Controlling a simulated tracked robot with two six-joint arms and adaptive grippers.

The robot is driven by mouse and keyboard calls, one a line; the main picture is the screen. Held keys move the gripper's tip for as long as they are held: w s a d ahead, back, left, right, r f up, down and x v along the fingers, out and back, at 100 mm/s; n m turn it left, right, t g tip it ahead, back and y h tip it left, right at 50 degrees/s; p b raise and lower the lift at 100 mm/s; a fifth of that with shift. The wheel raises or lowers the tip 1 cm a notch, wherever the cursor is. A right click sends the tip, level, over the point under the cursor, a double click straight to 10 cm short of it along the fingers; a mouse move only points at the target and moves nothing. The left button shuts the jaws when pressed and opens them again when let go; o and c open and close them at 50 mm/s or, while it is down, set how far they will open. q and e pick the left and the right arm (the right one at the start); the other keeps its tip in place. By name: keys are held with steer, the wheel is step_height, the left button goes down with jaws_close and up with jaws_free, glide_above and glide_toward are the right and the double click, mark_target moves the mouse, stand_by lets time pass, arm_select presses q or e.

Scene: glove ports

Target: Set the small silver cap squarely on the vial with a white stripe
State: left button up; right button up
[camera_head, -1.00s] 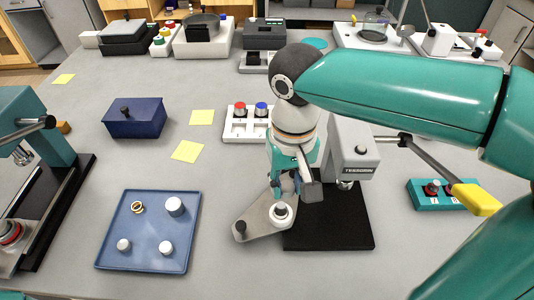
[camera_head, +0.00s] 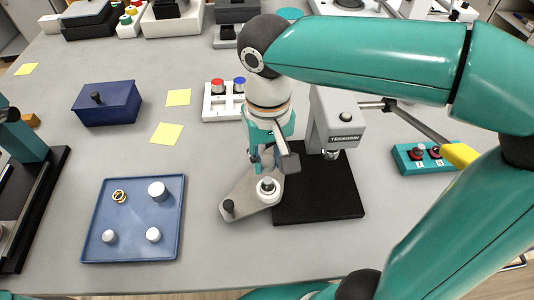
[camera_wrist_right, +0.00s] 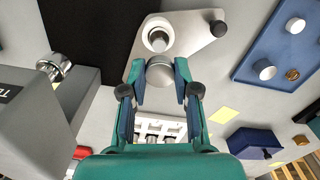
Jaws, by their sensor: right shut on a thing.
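My right gripper (camera_head: 262,160) points down just behind the grey plate of the press. In the right wrist view the gripper (camera_wrist_right: 160,82) is shut on a round silver cap (camera_wrist_right: 160,70). The cap is mostly hidden by the fingers in the head view. A white-rimmed round piece (camera_head: 267,187), which looks like the vial in its holder, stands in the grey plate (camera_head: 244,195). In the right wrist view the vial (camera_wrist_right: 157,39) is beside the cap, apart from it in the picture. Its stripe cannot be made out. My left gripper is out of view.
The press (camera_head: 337,125) with a black base (camera_head: 318,200) stands right of the gripper. A dark knob (camera_head: 228,206) rises from the plate. A white button box (camera_head: 222,104) stands behind.

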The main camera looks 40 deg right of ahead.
mark_target(268, 181)
steer(key=shift+f+b, duration=1.4)
steer(key=shift+f, duration=0.7)
steer(key=shift+f+b, duration=0.7)
steer(key=shift+f, duration=0.4)
stand_by(0.3)
steer(key=o, duration=0.8)
steer(key=shift+r, duration=0.1)
step_height(268, 181, up, 12)
steer(key=shift+f, duration=0.1)
stand_by(0.4)
